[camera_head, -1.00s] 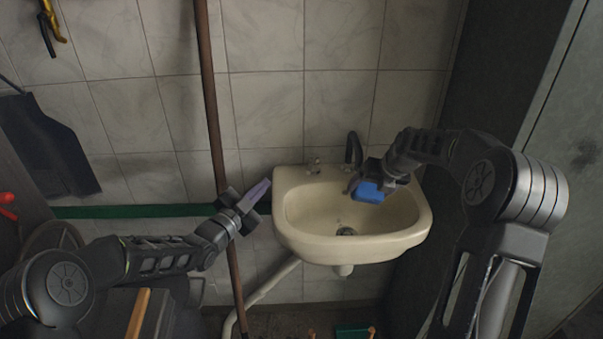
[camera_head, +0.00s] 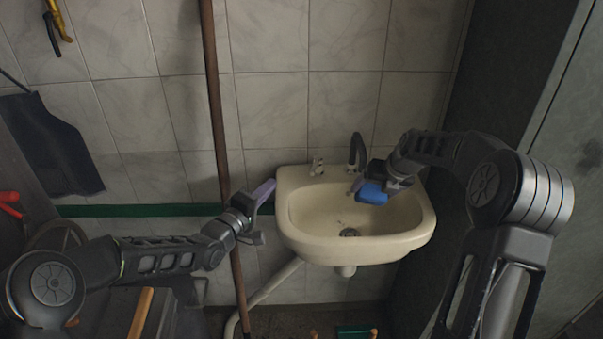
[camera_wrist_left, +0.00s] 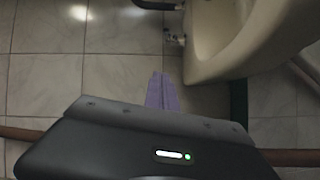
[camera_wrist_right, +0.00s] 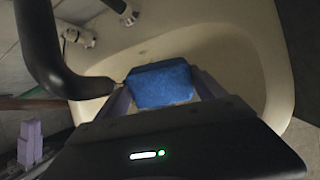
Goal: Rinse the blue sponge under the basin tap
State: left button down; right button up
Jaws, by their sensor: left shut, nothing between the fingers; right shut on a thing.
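The blue sponge (camera_head: 371,193) is held in my right gripper (camera_head: 366,186), above the right side of the cream basin (camera_head: 300,224). In the right wrist view the sponge (camera_wrist_right: 161,84) sits between the purple fingers, over the basin's bowl. The black tap (camera_head: 357,151) rises at the basin's back, just left of the right gripper; its spout is close to the sponge in the right wrist view (camera_wrist_right: 62,78). No water is visible. My left gripper (camera_head: 267,188) is shut and empty, beside the basin's left rim. Its closed purple fingers show in the left wrist view (camera_wrist_left: 161,92).
A brown pole (camera_head: 214,100) stands against the tiled wall, behind my left arm. A white drain pipe (camera_head: 268,288) runs below the basin. A dark panel closes in the right side.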

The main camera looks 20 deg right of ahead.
aim_at(313, 175)
dwell(0.3)
pick_arm(q)
jog(key=x, duration=0.9)
jog(key=shift+w+d, duration=0.1)
jog(key=shift+d, duration=0.1)
jog(key=shift+s+d+f, duration=0.15)
jog(key=shift+s+d, duration=0.15)
jog(key=shift+d, duration=0.3)
jog(key=shift+s+d+f, duration=0.15)
jog(key=shift+s+d, duration=0.15)
jog(key=shift+d, duration=0.25)
jog(key=shift+s+d+f, duration=0.15)
jog(key=shift+s+d, duration=0.2)
jog(key=shift+d, duration=0.25)
jog(key=shift+s+d, duration=1.1)
pick_arm(e)
jog(key=shift+w+a, duration=0.1)
jog(key=shift+a, duration=0.05)
pick_arm(q)
jog(key=shift+s+d, duration=0.1)
